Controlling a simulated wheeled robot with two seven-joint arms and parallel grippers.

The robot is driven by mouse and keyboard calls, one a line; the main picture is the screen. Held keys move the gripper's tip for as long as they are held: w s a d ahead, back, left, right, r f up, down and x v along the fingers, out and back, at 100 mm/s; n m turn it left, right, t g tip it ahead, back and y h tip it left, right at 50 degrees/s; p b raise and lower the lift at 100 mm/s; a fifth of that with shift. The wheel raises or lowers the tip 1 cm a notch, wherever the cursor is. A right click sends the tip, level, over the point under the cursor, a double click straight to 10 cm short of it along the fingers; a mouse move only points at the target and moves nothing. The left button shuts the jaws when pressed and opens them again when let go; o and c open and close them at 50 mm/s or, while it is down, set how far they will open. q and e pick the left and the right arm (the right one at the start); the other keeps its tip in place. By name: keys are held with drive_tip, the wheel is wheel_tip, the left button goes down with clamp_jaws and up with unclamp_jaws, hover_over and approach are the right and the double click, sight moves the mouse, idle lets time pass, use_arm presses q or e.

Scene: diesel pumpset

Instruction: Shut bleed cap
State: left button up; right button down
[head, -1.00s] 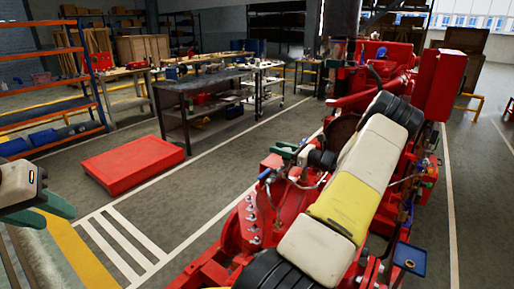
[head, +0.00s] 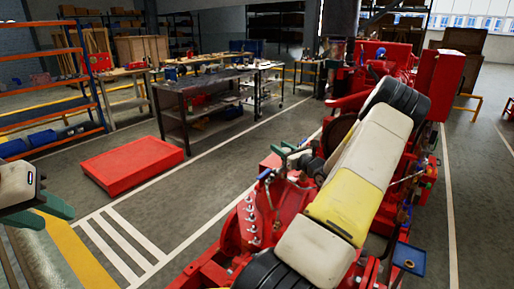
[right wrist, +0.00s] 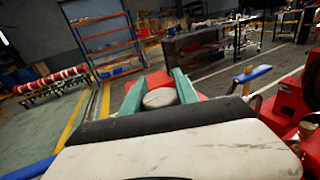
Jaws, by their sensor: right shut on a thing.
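My right gripper (right wrist: 157,82) has two green fingers on either side of a round, pale grey piece (right wrist: 160,98) that looks like the bleed cap. In the head view the right gripper (head: 286,152) is beside the red engine, and my arm hides much of this area. The cap cannot be made out there. The red pumpset (head: 235,236) fills the lower middle and right of the head view. My left gripper (head: 60,213) is at the left edge with its green fingers apart and nothing seen between them.
A blue-ended lever (head: 265,174) stands close to the right gripper and also shows in the right wrist view (right wrist: 252,73). A red platform (head: 132,164) lies on the floor to the left. A workbench (head: 205,100) stands behind. The floor between is clear.

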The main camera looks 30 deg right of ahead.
drive_tip(key=shift+d+m+h, duration=0.15)
drive_tip(key=shift+m+h, duration=0.35)
drive_tip(key=shift+h, duration=0.6)
drive_tip(key=c, duration=0.9)
unclamp_jaws()
drive_tip(key=s, duration=0.7)
drive_tip(key=shift+s, duration=0.4)
